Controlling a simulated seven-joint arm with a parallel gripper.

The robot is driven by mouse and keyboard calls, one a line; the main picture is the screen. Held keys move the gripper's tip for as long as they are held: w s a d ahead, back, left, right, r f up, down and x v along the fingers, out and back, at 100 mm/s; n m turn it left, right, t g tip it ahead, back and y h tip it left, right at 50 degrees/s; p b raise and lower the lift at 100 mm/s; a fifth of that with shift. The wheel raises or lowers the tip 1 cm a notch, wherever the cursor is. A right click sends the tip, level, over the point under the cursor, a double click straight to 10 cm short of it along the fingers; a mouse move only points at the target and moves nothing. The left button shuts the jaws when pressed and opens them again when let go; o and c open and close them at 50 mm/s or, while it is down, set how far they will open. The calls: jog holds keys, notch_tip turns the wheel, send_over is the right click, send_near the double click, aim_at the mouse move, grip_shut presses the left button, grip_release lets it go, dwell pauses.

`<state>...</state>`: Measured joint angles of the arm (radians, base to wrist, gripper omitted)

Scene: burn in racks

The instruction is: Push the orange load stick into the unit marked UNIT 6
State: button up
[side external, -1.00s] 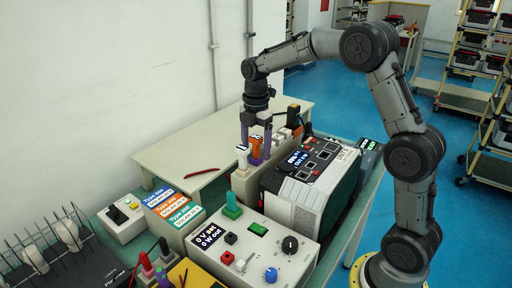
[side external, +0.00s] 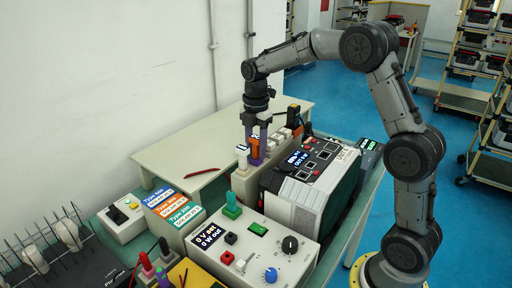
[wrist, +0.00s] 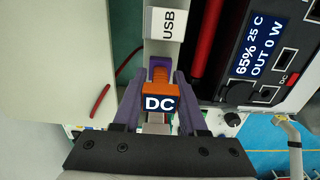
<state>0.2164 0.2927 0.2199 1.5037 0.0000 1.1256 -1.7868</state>
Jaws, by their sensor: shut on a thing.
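The orange load stick (wrist: 160,88) has a dark label reading DC. In the wrist view it sits between the two purple fingers of my gripper (wrist: 157,107), which is shut on it. In the side view the orange stick (side external: 254,143) shows in my gripper (side external: 254,138), over the pale row of blocks beside the black and grey power unit (side external: 312,160). That unit's display (wrist: 258,45) reads 65%, 25 C, OUT 0 W in the wrist view. I cannot read a UNIT 6 mark. The stick's lower end is hidden, so I cannot tell how deep it sits.
A white block labelled USB (wrist: 167,24) stands in line with the stick. A white labelled stick (side external: 242,150) is close by my gripper. A grey control box (side external: 262,238) with knobs stands in front.

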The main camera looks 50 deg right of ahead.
aim_at(256, 137)
grip_shut()
jog(key=shift+r, duration=0.95)
dwell(1.1)
jog(key=shift+r, duration=0.8)
jog(key=s+r, duration=0.3)
jog(key=s, duration=0.5)
jog(key=s+a+r, duration=0.1)
jog(key=s+r, duration=0.2)
jog(key=s, duration=0.4)
jog(key=shift+s+a+r, duration=0.15)
jog(key=shift+s+r, duration=0.05)
jog(key=shift+s, duration=0.15)
